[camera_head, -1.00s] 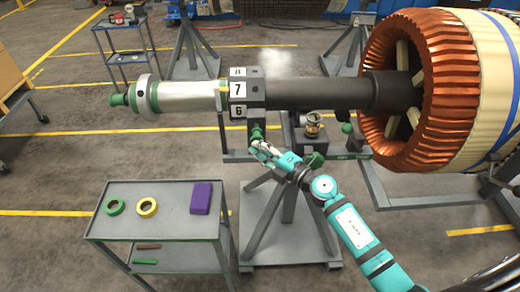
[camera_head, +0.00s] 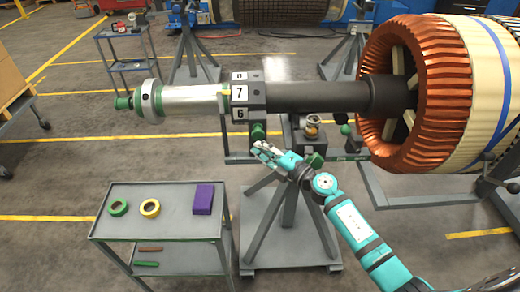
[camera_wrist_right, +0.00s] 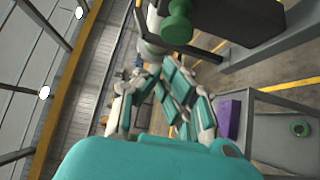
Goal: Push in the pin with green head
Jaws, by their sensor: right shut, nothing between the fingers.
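The pin's green head (camera_head: 258,131) shows just below the numbered block (camera_head: 240,93) on the horizontal shaft (camera_head: 310,96). In the right wrist view the green head (camera_wrist_right: 178,24) is near the top, in front of a dark block. My right gripper (camera_head: 261,150) is shut and empty, close below the green head; I cannot tell whether they touch. Its fingers also show in the right wrist view (camera_wrist_right: 165,85), with the head beyond them. The pin's shank is hidden. My left gripper is not in view.
A grey stand (camera_head: 290,220) is under the shaft, with another green knob (camera_head: 346,130) to the right. The copper-wound ring (camera_head: 430,90) fills the right. A cart (camera_head: 160,228) at lower left holds green and yellow rings and a purple block (camera_head: 203,199).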

